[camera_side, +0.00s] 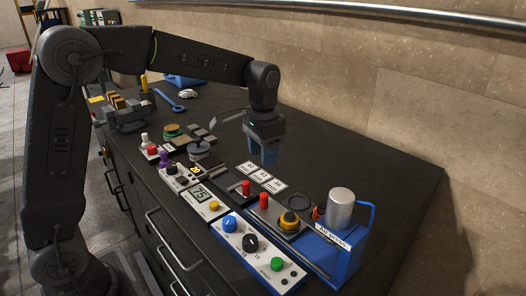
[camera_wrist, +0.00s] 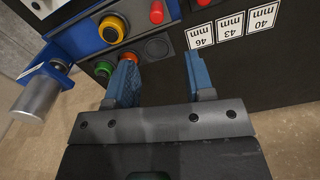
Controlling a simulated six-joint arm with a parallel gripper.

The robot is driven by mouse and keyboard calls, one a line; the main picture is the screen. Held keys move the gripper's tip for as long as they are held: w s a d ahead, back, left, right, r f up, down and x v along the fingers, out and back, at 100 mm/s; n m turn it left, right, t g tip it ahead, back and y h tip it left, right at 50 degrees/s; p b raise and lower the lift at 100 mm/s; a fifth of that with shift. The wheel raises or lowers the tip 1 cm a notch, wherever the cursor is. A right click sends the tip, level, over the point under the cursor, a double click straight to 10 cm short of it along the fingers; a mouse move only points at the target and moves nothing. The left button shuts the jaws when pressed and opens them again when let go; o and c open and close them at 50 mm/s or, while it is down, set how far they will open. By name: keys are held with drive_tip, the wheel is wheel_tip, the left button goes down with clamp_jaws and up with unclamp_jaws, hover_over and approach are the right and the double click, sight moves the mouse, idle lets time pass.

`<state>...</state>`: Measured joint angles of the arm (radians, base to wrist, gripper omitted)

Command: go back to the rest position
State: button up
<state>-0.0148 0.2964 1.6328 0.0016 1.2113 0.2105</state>
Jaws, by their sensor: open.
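My gripper (camera_side: 268,156) hangs over the middle of the dark bench (camera_side: 345,157), behind the white size cards. In the wrist view the two blue fingers of my gripper (camera_wrist: 160,82) stand apart with nothing between them. In the side view its fingertips point down, and their exact height above the bench is hard to tell.
A blue air press (camera_side: 335,255) with a grey cylinder (camera_side: 341,208) stands at the right. A control box (camera_side: 258,250) with knobs sits in front. Size cards (camera_side: 262,177) lie beside the gripper. A blue wrench (camera_side: 170,100) lies at the back. The right bench side is clear.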

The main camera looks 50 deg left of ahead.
drive_tip(key=s+r+n+t, duration=0.2)
drive_tip(key=s+t, duration=0.3)
drive_tip(key=s, duration=1.7)
drive_tip(key=shift+s+d+r+t, duration=0.3)
drive_tip(key=shift+s+d+r, duration=0.1)
drive_tip(key=shift+r, duration=0.2)
